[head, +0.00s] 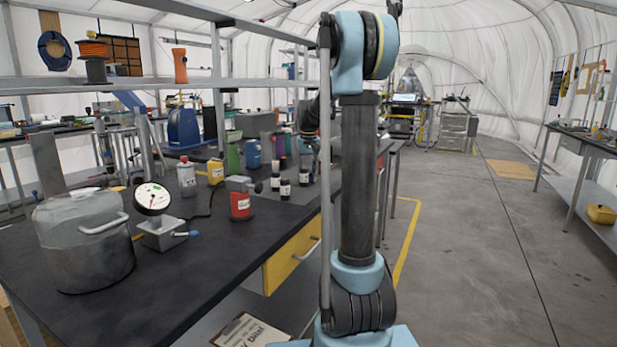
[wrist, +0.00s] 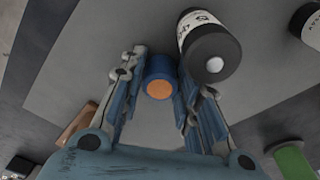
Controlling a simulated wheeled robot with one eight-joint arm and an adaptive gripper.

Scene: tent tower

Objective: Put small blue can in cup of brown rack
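The small blue can (wrist: 160,78), with an orange round end, shows in the wrist view between the two fingers of my gripper (wrist: 161,82). The fingers stand apart, one on each side of the can, close to its walls. I cannot tell whether both pads press on it. In the head view my gripper is hidden behind my arm. A brown block-like thing (wrist: 77,124) is partly seen beside the left finger in the wrist view. I cannot tell whether it is the brown rack, and no cup of it shows.
A dark-capped bottle (wrist: 207,45) stands close to the right finger. A green spool-like object (wrist: 291,162) is at lower right. In the head view, a metal pot (head: 85,240), dial gauge (head: 153,199) and red can (head: 240,200) stand on the dark bench (head: 200,255).

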